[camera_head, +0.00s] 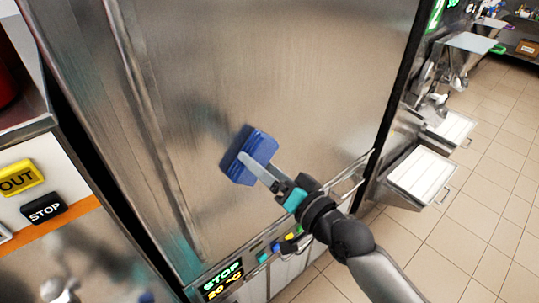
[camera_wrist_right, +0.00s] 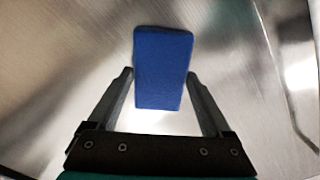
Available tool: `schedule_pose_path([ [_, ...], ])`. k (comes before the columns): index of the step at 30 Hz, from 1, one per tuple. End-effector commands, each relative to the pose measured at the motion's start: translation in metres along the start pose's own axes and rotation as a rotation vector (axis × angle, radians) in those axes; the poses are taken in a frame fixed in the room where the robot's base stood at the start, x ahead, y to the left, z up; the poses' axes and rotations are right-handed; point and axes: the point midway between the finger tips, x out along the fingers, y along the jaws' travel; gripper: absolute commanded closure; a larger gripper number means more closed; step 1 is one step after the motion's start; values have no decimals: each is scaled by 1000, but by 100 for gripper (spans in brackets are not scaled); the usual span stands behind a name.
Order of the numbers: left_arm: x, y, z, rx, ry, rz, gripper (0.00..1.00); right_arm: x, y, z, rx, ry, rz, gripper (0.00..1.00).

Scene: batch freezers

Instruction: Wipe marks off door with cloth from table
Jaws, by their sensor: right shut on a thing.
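The blue cloth (camera_head: 258,146) is a folded block held against or just in front of the steel door (camera_head: 300,70), left of the door's middle. My right gripper (camera_head: 246,160) is shut on the cloth. In the right wrist view the cloth (camera_wrist_right: 163,55) sits between the two fingers, with the brushed steel behind it. I cannot tell whether the cloth touches the door. No distinct marks stand out on the door; dull streaks and reflections show, and the part behind the cloth is hidden. My left gripper is not in view.
A machine with yellow OUT (camera_head: 18,178) and black STOP (camera_head: 45,208) buttons stands at the left. A lit display panel (camera_head: 222,280) and a metal handle (camera_head: 345,180) are below the door. White trays (camera_head: 422,174) project at the right. Tiled floor (camera_head: 490,215) is open there.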

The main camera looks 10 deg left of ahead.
Motion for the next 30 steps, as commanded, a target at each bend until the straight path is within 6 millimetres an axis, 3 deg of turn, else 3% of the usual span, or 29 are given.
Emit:
schedule_pose_path([
  [18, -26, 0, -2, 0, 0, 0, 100, 3, -29, 27, 2, 1, -1, 61],
  [30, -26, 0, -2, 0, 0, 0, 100, -1, -29, 30, 1, -1, -1, 61],
])
